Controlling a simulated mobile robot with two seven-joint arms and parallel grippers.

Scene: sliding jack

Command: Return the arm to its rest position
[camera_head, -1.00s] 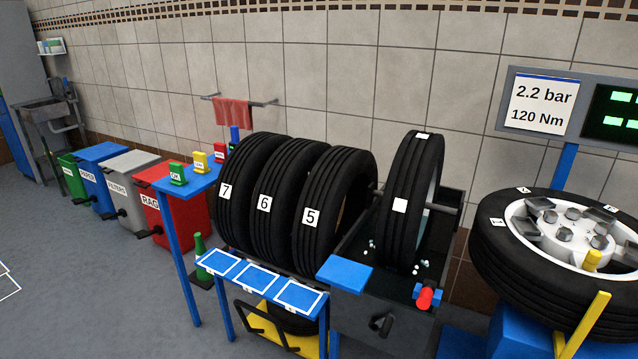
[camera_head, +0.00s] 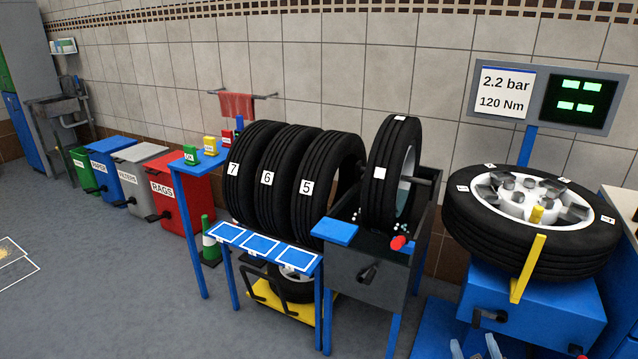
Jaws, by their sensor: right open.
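My right gripper (camera_head: 474,346) shows only as two pale fingertips at the bottom edge of the head view, right of centre. The tips stand apart with nothing visible between them. They appear in front of the blue tyre machine (camera_head: 540,305), and I cannot tell the distance. The rest of my right arm is outside the picture. My left gripper is not in view.
A tyre on a rim (camera_head: 470,222) lies on the blue machine with a yellow lever (camera_head: 528,265). Tyres 7, 6 and 5 (camera_head: 312,195) stand behind a blue table (camera_head: 262,243). Another tyre (camera_head: 378,165) stands in a grey tank (camera_head: 355,275). Open floor (camera_head: 110,290) lies left.

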